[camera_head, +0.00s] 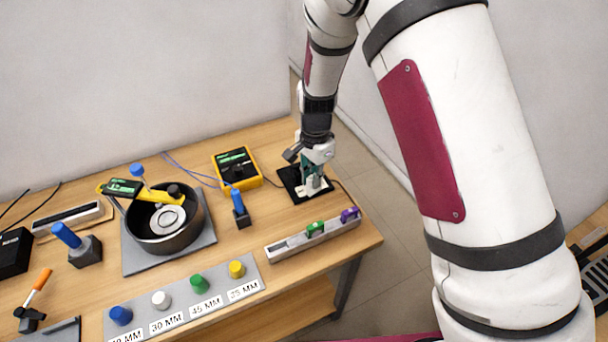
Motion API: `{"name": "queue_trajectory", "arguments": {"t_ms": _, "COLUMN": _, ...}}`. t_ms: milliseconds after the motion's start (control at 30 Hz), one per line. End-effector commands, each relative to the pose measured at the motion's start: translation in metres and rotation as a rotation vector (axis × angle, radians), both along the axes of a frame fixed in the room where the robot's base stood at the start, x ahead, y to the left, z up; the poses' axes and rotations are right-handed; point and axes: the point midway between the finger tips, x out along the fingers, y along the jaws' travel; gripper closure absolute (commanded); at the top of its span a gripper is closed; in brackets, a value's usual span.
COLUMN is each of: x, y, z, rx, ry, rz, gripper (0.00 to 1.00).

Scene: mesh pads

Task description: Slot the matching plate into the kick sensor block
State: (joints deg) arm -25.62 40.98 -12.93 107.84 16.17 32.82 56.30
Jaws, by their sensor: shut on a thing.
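My gripper (312,172) points down at the far right of the table, over a dark square base (288,180). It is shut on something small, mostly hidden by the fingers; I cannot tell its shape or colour. A pale block shows at the fingertips on the dark base; I cannot tell for sure whether this is the kick sensor block or whether the held thing is in a slot. A grey slotted rack (285,248) at the front right holds a green plate (315,228) and a purple plate (349,214) upright.
A black pot (160,238) stands on a grey mat, with a yellow gauge across its rim. A yellow meter (236,167) is left of my gripper, with a blue-handled tool (239,207) nearby. A label strip (212,318) with coloured knobs lies in front. Cables run behind.

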Motion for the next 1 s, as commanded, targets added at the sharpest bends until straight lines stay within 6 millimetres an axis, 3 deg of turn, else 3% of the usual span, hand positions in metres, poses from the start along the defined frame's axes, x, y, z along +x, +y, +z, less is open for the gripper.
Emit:
{"name": "queue_trajectory", "arguments": {"t_ms": 200, "x": -0.022, "y": 0.021, "z": -0.021, "rx": -0.003, "ry": 0.0, "rz": -0.182, "gripper": 1.0}}
{"name": "queue_trajectory", "arguments": {"t_ms": 367, "x": -0.018, "y": 0.026, "z": -0.028, "rx": -0.003, "ry": -0.003, "rz": -0.227, "gripper": 1.0}}
{"name": "queue_trajectory", "arguments": {"t_ms": 1000, "x": 0.1, "y": 0.023, "z": -0.041, "rx": -0.001, "ry": -0.005, "rz": -0.228, "gripper": 1.0}}
